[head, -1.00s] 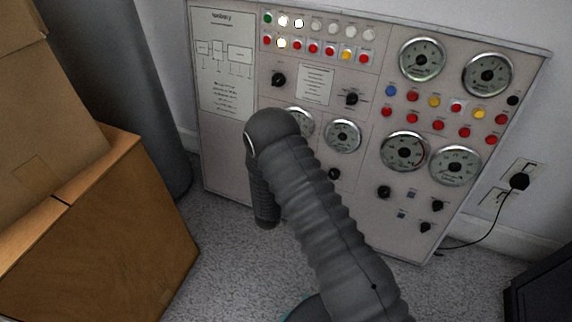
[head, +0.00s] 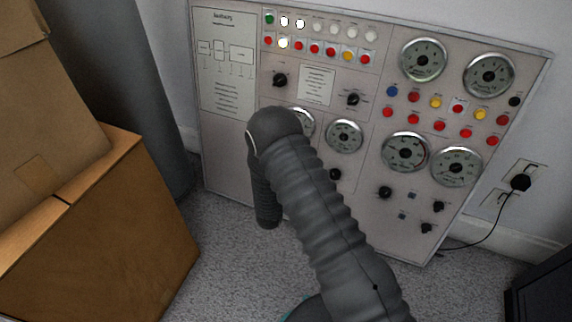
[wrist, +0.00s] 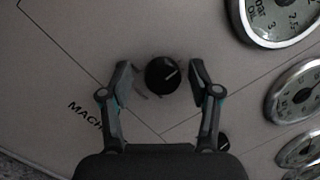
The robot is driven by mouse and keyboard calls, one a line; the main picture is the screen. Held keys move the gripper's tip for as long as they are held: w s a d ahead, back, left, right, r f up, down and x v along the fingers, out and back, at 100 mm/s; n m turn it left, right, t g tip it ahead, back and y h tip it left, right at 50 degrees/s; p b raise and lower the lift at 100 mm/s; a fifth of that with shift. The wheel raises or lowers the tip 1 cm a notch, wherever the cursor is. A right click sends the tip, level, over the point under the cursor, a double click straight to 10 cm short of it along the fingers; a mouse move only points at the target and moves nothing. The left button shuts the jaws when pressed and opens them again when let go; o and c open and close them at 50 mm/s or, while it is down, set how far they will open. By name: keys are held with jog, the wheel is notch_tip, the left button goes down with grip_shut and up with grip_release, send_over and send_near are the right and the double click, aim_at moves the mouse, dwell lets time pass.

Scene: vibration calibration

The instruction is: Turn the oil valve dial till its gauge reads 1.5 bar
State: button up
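My gripper (wrist: 160,74) is open, with one finger on each side of the knob and a gap showing at both sides. A gauge marked "bar OIL" (wrist: 280,22) is cut off at the top right of the wrist view; its needle does not show, so I cannot read it. In the head view my arm hides my gripper and the dial. A gauge (head: 304,122) is partly covered by my arm there.
The control panel (head: 228,150) leans by the wall with several gauges, buttons and other knobs. Cardboard boxes (head: 110,225) stand at the left. A black plug (head: 521,182) with a cable is at the right. Grey carpet (head: 225,260) lies in front.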

jog(key=shift+d, duration=0.2)
jog(key=v, duration=1.2)
